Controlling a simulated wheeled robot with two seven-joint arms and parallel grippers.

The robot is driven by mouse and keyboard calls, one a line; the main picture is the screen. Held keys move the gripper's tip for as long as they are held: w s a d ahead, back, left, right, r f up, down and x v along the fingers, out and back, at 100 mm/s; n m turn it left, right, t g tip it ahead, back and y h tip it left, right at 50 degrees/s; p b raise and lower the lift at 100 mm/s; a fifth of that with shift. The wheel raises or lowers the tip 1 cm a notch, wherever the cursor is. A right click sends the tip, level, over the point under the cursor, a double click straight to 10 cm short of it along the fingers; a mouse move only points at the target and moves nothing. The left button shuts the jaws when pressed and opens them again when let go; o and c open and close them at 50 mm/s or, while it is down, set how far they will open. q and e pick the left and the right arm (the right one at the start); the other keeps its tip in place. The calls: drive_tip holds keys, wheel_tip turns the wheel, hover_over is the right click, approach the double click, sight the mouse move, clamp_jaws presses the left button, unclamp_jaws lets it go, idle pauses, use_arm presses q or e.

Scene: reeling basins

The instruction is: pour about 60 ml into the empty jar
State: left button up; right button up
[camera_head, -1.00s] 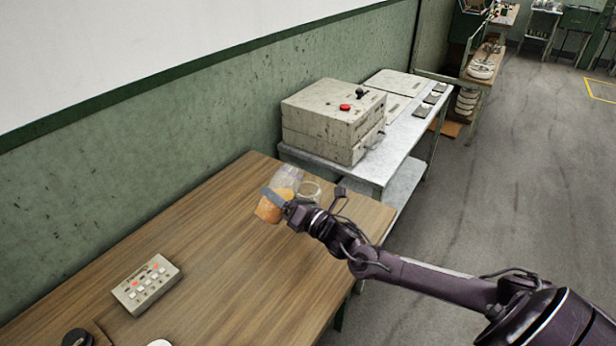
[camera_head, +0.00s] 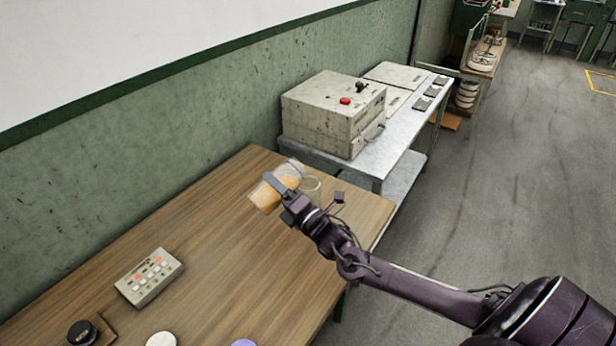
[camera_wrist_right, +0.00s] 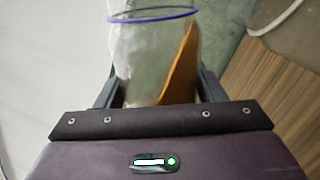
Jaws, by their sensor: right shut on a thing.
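My right gripper (camera_head: 281,190) is shut on a clear jar (camera_head: 292,169) with orange contents (camera_head: 266,196). It holds the jar tilted above the table, mouth towards the upper right. In the right wrist view the held jar (camera_wrist_right: 140,50) has a blue-violet rim, and the orange lies slanted along its right side, reaching up near the rim. The empty clear jar (camera_head: 312,187) stands on the table just right of the held jar's mouth, partly hidden by my gripper. Part of a clear glass vessel (camera_wrist_right: 296,28) shows at the wrist view's upper right. I see no stream. My left gripper is not in view.
The wooden table (camera_head: 225,240) holds a grey button box (camera_head: 148,277), a black round knob (camera_head: 81,333) and pale discs (camera_head: 161,339) near the front. A grey machine box (camera_head: 325,115) stands on a metal table behind. The table's middle is clear.

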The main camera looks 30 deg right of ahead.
drive_tip(key=shift+r+m, duration=0.35)
drive_tip(key=shift+m, duration=0.15)
drive_tip(key=shift+d+r+m+h+p, duration=0.3)
drive_tip(key=shift+r+m+p, duration=0.3)
drive_tip(key=shift+m, duration=0.3)
drive_tip(key=shift+a, duration=0.25)
idle(0.6)
drive_tip(key=shift+d+r+m+t+h+p, duration=0.1)
drive_tip(key=shift+r+m+t+h+p, duration=0.15)
drive_tip(key=shift+m+h+p, duration=0.2)
idle(1.6)
drive_tip(key=f+n+b, duration=0.1)
drive_tip(key=a+f+n+y+b, duration=0.1)
drive_tip(key=f+n+b, duration=0.1)
drive_tip(key=shift+y, duration=0.25)
drive_tip(key=shift+f+n+y, duration=0.25)
drive_tip(key=shift+n+y, duration=0.15)
drive_tip(key=shift+n, duration=0.55)
drive_tip(key=shift+d+r+g, duration=0.1)
drive_tip(key=shift+r+g, duration=0.1)
drive_tip(key=shift+g, duration=0.25)
drive_tip(key=shift+d+r+n, duration=0.1)
drive_tip(key=shift+r+n, duration=0.05)
drive_tip(key=shift+n, duration=0.95)
